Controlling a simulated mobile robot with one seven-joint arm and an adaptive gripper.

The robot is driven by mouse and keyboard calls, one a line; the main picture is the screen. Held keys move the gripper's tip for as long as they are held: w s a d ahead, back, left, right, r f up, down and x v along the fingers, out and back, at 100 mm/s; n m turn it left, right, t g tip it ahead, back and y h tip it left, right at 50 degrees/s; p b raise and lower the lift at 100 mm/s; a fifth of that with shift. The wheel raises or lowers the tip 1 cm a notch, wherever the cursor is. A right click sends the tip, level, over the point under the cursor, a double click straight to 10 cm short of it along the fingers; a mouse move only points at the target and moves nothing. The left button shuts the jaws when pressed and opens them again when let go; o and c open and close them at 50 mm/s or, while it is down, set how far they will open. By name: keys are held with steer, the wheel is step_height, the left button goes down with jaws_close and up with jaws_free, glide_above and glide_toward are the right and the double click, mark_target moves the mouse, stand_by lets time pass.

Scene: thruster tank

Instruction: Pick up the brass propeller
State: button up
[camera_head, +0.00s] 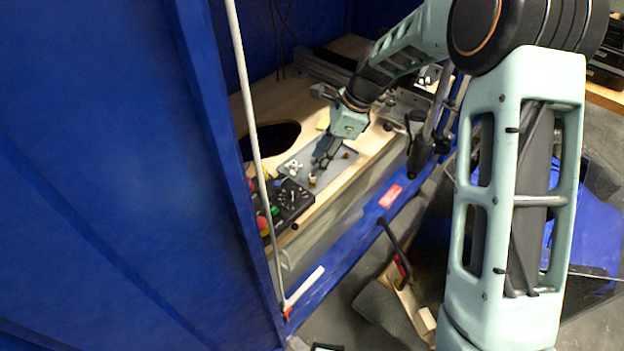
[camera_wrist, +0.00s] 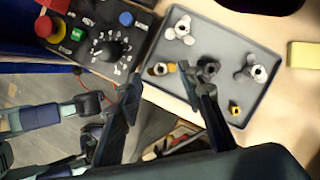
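The brass propeller (camera_wrist: 161,69) lies at the edge of a grey tray (camera_wrist: 222,42), on the side by the control box. It is small in the head view (camera_head: 312,181). My gripper (camera_wrist: 157,76) is open, and its two dark fingers point at the tray. In the wrist view the brass propeller shows between the fingertips, with no clear contact; the height gap cannot be told. In the head view my gripper (camera_head: 319,163) is above the tray. A dark grey propeller (camera_wrist: 208,68) sits close to the right fingertip and is partly hidden by it.
A white propeller (camera_wrist: 180,28), a grey propeller (camera_wrist: 256,73) and a small brass piece (camera_wrist: 235,108) are also on the tray. A control box (camera_wrist: 103,45) with buttons stands beside it. A dark round opening (camera_head: 275,136) and a yellow block (camera_wrist: 304,55) are nearby on the bench.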

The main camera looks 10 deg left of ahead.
mark_target(310, 179)
steer(key=x, duration=0.3)
steer(key=b+x, duration=0.1)
steer(key=shift+d+f, duration=0.3)
steer(key=shift+f, duration=0.2)
steer(key=shift+a+f, duration=0.15)
steer(key=shift+f, duration=0.2)
steer(key=shift+c, duration=0.5)
jaws_close()
